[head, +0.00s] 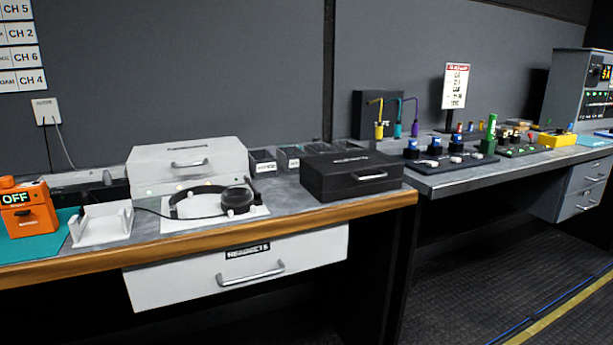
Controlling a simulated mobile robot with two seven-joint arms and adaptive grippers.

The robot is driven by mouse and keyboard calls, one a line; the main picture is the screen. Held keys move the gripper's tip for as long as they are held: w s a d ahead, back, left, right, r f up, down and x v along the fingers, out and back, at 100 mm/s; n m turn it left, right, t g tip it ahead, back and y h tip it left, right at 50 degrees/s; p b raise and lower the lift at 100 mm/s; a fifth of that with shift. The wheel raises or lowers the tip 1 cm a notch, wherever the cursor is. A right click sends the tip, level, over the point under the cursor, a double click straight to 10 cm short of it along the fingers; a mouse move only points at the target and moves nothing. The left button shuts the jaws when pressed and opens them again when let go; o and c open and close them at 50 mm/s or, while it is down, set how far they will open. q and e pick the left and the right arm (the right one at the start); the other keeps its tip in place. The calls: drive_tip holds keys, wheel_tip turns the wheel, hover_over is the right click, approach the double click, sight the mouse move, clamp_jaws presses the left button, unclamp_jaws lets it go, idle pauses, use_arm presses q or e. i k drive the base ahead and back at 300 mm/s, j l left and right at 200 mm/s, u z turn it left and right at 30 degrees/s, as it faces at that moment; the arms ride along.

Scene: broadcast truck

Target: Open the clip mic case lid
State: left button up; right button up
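A black case (351,174) with a handle on its front sits shut near the right end of the wood-edged counter. Pale lettering on its lid is too small to read, so I cannot tell for sure that it is the clip mic case. Its lid lies flat and closed. Neither of my grippers shows in the head view.
Left of the case are headphones (212,201) on a white pad, a white drawer box (188,160), a white tray (102,224) and an orange OFF box (29,206). Small bins (289,157) stand behind. A drawer (240,270) below is pulled out.

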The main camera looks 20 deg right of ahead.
sight(342, 170)
drive_tip(key=z, duration=1.25)
